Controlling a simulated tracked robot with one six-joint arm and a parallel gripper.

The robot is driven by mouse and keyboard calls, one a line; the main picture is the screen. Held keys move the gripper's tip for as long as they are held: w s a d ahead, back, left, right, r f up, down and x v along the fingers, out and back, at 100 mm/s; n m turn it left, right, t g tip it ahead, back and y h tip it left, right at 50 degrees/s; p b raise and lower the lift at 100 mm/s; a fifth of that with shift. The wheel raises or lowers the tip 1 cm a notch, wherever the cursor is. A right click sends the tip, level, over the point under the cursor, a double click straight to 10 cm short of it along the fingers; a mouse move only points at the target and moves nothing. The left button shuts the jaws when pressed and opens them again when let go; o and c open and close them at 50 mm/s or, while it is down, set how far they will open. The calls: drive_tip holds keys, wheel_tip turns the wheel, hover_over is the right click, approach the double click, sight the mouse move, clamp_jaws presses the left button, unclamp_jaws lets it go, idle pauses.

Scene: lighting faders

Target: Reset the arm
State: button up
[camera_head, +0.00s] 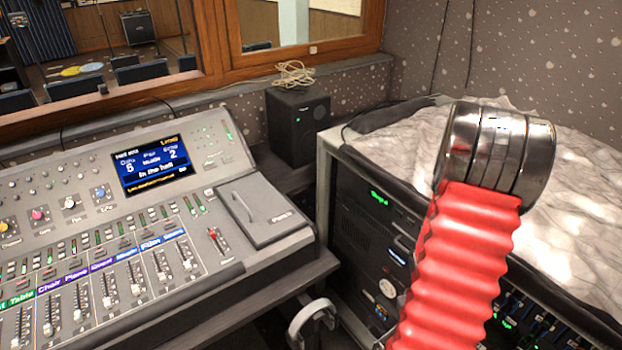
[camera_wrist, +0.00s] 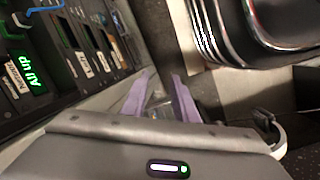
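My gripper (camera_wrist: 161,76) shows in the wrist view as two purple fingers with a gap between them. It is open, and I see nothing held in it. In the head view my arm's red ribbed sleeve and chrome rings rise at the right, in front of the equipment rack (camera_head: 352,190); the gripper itself does not show there. The lighting console (camera_head: 228,268) stands at the left with rows of faders, a lit blue screen (camera_head: 152,167) and one red-capped fader (camera_head: 214,236).
A black speaker (camera_head: 297,125) with a coiled cable (camera_head: 295,74) stands behind the console. A pale cloth (camera_head: 395,140) covers the rack. A grey curved handle (camera_head: 312,318) is low at front. In the wrist view, rack units (camera_wrist: 75,60) lie left of the fingers.

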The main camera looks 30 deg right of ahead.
drive_tip(key=w+a+r+t, duration=0.1)
drive_tip(key=w+a+r, duration=0.45)
drive_tip(key=r, duration=0.35)
drive_tip(key=w+a+r+t, duration=0.1)
drive_tip(key=w+a+r, duration=0.3)
drive_tip(key=a+r, duration=0.4)
drive_tip(key=w+a+r+n+t, duration=0.2)
drive_tip(key=a+r+n+t, duration=0.3)
drive_tip(key=a+r, duration=1.3)
drive_tip(key=shift+a+r+n+t, duration=0.25)
drive_tip(key=shift+a+t, duration=0.25)
drive_tip(key=shift+a, duration=0.25)
drive_tip(key=shift+w+f, duration=0.1)
